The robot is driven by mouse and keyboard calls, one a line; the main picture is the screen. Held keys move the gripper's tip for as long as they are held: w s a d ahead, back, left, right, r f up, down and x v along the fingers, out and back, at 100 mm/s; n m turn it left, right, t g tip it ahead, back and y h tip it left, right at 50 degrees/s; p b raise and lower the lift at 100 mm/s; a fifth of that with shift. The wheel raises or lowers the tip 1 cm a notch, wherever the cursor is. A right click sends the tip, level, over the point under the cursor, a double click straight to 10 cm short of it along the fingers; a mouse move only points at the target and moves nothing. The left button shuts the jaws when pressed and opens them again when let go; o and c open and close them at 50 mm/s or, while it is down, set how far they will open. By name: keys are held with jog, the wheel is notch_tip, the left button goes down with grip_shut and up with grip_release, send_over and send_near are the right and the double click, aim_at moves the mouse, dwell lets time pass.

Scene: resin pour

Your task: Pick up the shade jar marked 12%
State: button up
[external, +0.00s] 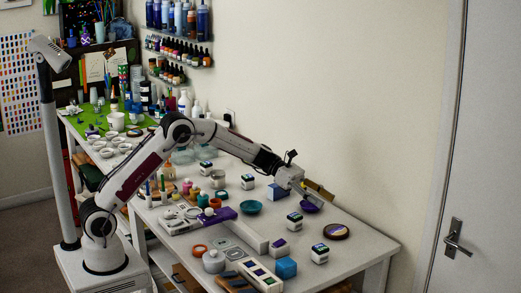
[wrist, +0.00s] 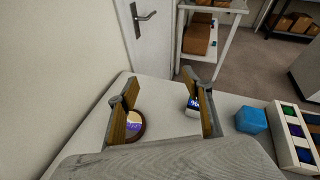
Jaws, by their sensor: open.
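Several small white shade jars with dark, coloured labels stand on the white table, among them one at the right end (external: 319,254), one left of it (external: 294,222) and one farther back (external: 248,182). Their markings are too small to read in the external view. My gripper (external: 318,194) is open and empty above the far side of the table. In the wrist view my open gripper (wrist: 160,85) has one jar (wrist: 193,107) beside the inner face of its right finger, partly hidden. Its label is only partly legible, so I cannot tell which jar is marked 12%.
A round brown-rimmed dish (external: 336,231) lies near the right end; it also shows by the left finger (wrist: 135,122). A blue block (external: 286,268) and a compartment tray (external: 262,274) are at the front edge. The wall runs behind.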

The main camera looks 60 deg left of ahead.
aim_at(319, 246)
jog(key=s+f+m+g, duration=0.1)
jog(key=s+f+m, duration=0.1)
jog(key=f, duration=0.1)
jog(key=s+d+f+m+g, duration=0.1)
jog(key=s+f+m+g, duration=0.1)
jog(key=f, duration=0.1)
jog(key=s+d+f+m+g, duration=0.1)
jog(key=s+f+m+g, duration=0.1)
jog(key=f, duration=0.1)
jog(key=shift+d+f, duration=0.1)
jog(key=shift+f, duration=0.3)
jog(key=shift+x, duration=1.3)
jog(key=shift+s+f+x, duration=0.1)
jog(key=shift+s+x, duration=0.05)
jog(key=shift+x, duration=0.75)
jog(key=shift+s+f+x, duration=0.1)
jog(key=shift+x, duration=0.85)
jog(key=shift+d+f, duration=0.3)
jog(key=shift+d, duration=0.3)
jog(key=shift+c, duration=0.4)
jog(key=c, duration=1.2)
